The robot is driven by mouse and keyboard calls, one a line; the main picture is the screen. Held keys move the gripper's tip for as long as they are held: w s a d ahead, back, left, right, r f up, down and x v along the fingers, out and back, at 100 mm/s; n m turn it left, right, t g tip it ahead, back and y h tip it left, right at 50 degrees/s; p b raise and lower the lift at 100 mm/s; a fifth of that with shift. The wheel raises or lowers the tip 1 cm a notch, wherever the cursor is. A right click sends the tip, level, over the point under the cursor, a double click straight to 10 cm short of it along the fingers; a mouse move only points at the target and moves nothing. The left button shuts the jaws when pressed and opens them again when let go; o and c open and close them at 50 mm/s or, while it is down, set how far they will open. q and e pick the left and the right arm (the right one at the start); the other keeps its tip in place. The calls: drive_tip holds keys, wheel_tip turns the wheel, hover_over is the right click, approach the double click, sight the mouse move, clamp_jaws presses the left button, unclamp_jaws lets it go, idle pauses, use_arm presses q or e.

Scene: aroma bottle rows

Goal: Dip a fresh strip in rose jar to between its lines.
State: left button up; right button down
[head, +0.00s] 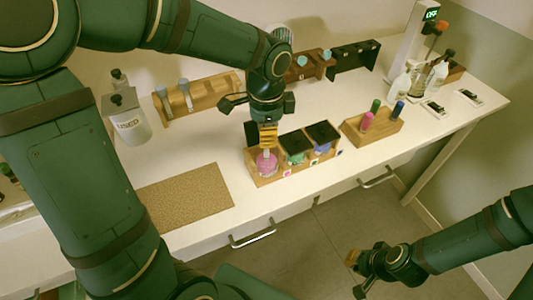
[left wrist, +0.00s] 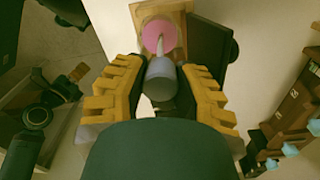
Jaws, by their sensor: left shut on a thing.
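My left gripper (head: 268,138) is shut on a grey cylindrical strip handle (left wrist: 161,78), directly above the pink rose jar (head: 266,163). In the left wrist view a pale thin strip (left wrist: 160,45) runs from the handle toward the pink top of the jar (left wrist: 170,32). The strip's end appears at or in the jar opening; its lines and the dip depth cannot be made out. The rose jar stands at the left end of a wooden rack (head: 267,181). My right gripper (head: 356,272) is at the lower right, away from the table; its jaws are unclear.
Green (head: 295,158) and blue (head: 321,148) jars stand right of the rose jar, by dark panels. A block holds coloured pens (head: 367,120). A USED container (head: 127,118) and wooden holder (head: 200,97) stand behind. A bare cork mat (head: 187,197) lies left.

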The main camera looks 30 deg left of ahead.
use_arm(q)
drive_tip(key=shift+r, duration=0.1)
drive_tip(key=shift+r+p, duration=2.55)
drive_tip(key=shift+r, duration=0.3)
